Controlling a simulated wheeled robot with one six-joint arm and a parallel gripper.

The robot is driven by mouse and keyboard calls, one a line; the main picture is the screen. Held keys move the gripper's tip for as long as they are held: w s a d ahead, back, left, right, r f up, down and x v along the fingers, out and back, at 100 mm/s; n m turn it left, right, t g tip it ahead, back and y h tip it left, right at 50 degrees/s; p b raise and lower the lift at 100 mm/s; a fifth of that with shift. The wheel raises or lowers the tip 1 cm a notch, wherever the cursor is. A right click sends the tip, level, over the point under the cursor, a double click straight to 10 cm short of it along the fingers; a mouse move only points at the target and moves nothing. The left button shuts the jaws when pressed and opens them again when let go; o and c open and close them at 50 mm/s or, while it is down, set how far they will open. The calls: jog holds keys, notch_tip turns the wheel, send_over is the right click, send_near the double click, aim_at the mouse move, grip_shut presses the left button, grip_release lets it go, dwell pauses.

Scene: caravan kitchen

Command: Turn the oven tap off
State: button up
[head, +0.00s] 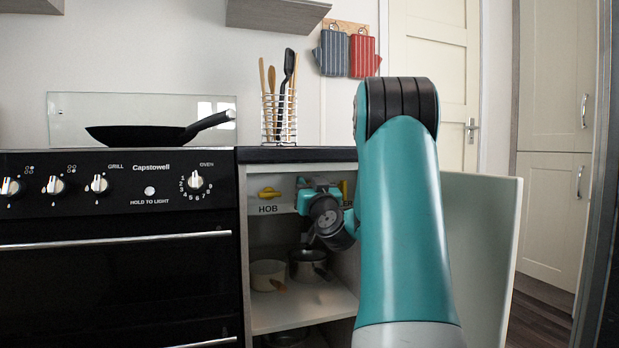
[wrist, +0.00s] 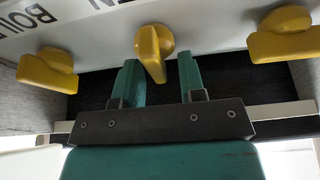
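Three yellow taps sit on a pale panel inside the open cupboard. In the wrist view, which looks upside down, the middle tap (wrist: 152,52) points down the picture, at right angles to the outer two; I take it for the oven tap. My gripper (wrist: 160,75) is open, its teal fingers on either side of this handle, with a gap at the right finger; contact on the left I cannot tell. In the head view my gripper (head: 318,192) hides the middle tap and its label.
The HOB tap (head: 268,193) and boiler tap (wrist: 48,70) flank the middle one closely, both with handles across. Pans (head: 268,275) stand on the shelf below. The cupboard door (head: 480,240) is open to the right; the black cooker (head: 115,250) is left.

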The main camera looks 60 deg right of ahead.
jog(key=shift+c, duration=0.2)
jog(key=c, duration=0.5)
